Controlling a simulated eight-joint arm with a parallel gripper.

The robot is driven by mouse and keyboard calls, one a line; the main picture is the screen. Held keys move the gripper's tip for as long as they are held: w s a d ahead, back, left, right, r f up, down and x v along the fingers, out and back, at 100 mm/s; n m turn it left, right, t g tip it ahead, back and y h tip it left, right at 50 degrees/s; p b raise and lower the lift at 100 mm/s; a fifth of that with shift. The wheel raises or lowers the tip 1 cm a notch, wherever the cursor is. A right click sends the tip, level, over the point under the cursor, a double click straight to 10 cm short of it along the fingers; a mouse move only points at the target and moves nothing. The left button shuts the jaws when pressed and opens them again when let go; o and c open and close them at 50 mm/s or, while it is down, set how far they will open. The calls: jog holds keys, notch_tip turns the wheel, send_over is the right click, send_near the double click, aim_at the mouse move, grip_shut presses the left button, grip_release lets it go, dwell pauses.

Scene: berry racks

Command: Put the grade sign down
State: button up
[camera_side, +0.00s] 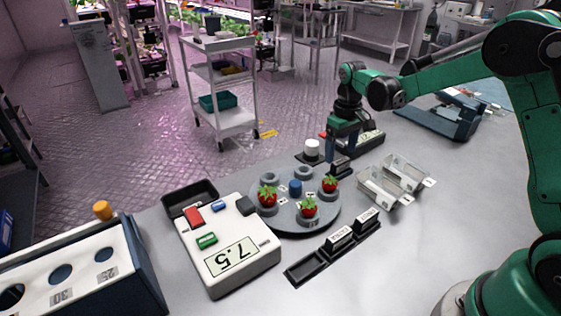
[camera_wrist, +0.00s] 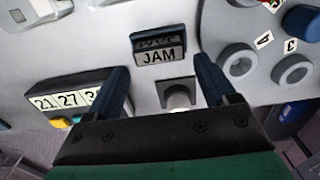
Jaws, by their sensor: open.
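The grade sign (camera_wrist: 161,52), a small black block with a pale face reading JAM, stands on the table in the wrist view. In the side view it is the small dark block (camera_side: 341,167) beside the right edge of the round grey turntable (camera_side: 284,226). My gripper (camera_wrist: 160,68) is open, with its two blue fingers apart and nothing held between them. The sign lies just beyond the fingertips, between their lines, with a visible gap on each side. In the side view my gripper (camera_side: 342,155) points down just above and behind the sign.
A white knob (camera_side: 312,147) on a dark base stands left of my gripper. A number display (camera_wrist: 68,100) is close to one finger. Strawberries sit on turntable cups. Clear boxes (camera_side: 380,188) stand to the right. A black rack (camera_side: 305,270) in front holds two other signs.

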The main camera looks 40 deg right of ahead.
notch_tip(320, 180, up, 8)
jog(key=s+a+t, duration=0.7)
jog(key=s+a, duration=0.2)
jog(key=s, duration=0.3)
jog(key=shift+s+a+r, duration=0.35)
jog(key=shift+r, duration=0.1)
dwell(0.7)
